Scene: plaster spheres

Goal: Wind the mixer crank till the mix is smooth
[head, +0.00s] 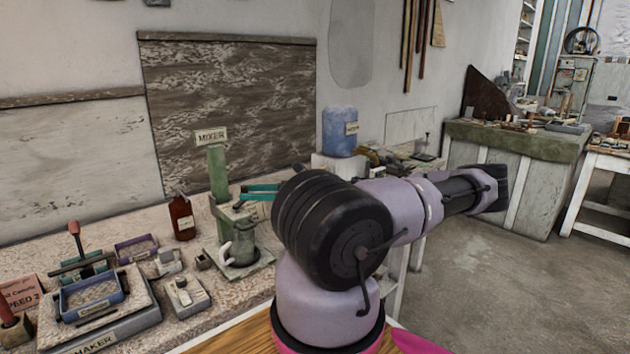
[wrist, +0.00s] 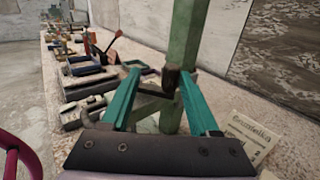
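The mixer (head: 218,175) is a green post on a base, with a sign reading MIXER (head: 210,136) on top. A grey-green jug (head: 241,245) with a pale handle stands on its base. The mix inside cannot be seen. My gripper (head: 243,194) has teal fingers and reaches in from the right at the post. In the wrist view its two fingers (wrist: 164,100) are spread apart. A dark upright knob (wrist: 171,80), apparently the crank's handle, shows between and beyond them, nearer the right finger. I see no finger touching it.
A brown bottle (head: 182,217) stands left of the mixer. Small trays and tools crowd the bench's left side, with a blue tray (head: 92,297) among them. A blue container (head: 339,132) stands behind my arm. A printed paper (wrist: 247,138) lies right of the post in the wrist view.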

